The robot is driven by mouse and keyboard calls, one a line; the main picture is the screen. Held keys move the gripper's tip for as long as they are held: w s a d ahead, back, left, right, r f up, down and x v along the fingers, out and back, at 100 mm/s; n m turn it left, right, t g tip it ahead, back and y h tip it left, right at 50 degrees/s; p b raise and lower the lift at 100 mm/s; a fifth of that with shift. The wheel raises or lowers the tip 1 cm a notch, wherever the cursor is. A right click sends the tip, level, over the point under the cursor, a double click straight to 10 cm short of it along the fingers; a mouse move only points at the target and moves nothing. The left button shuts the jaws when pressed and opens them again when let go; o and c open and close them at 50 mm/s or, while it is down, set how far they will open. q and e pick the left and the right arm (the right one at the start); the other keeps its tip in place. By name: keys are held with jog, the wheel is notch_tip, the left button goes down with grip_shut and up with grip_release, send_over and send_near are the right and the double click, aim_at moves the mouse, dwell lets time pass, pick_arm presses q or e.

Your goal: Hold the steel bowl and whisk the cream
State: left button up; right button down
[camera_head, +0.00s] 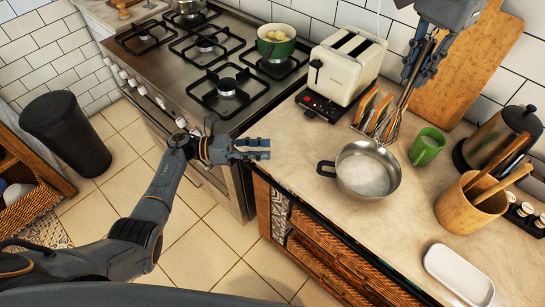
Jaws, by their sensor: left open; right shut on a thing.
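The steel bowl (392,160) stands upright on the counter and has a dark side handle (325,168) facing left. Its inside looks pale; I cannot tell cream from bare metal. My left gripper (262,149) is open and empty, left of the bowl and apart from its handle, near the counter's left edge. My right gripper (420,62) is shut on the whisk (404,98), high up at the top right. The whisk hangs tilted, with its wires down, behind and above the bowl in the picture. Its wires overlap the plate rack, so their lower end is hard to make out.
A rack of plates (373,112) and a green mug (427,146) stand close behind the bowl. A toaster (345,65) is beyond. A wooden utensil pot (468,207), a kettle (490,135) and a white dish (459,275) are at the right. Counter (385,225) in front is clear.

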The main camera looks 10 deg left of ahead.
aim_at(318, 166)
pick_arm(q)
jog(key=s+d+m+g, duration=0.1)
jog(key=d+m+g, duration=0.1)
jog(key=m, duration=0.1)
jog(key=s+d+m+g, duration=0.1)
jog(key=m, duration=0.1)
jog(key=shift+s+d+r+h, duration=0.3)
jog(key=shift+s+d, duration=0.05)
jog(key=shift+d, duration=0.05)
jog(key=shift+s+d+m, duration=0.2)
jog(key=shift+d+m, duration=0.3)
jog(key=d, duration=1.1)
jog(key=shift+d, duration=0.2)
grip_shut()
jog(key=c, duration=0.7)
grip_release()
grip_shut()
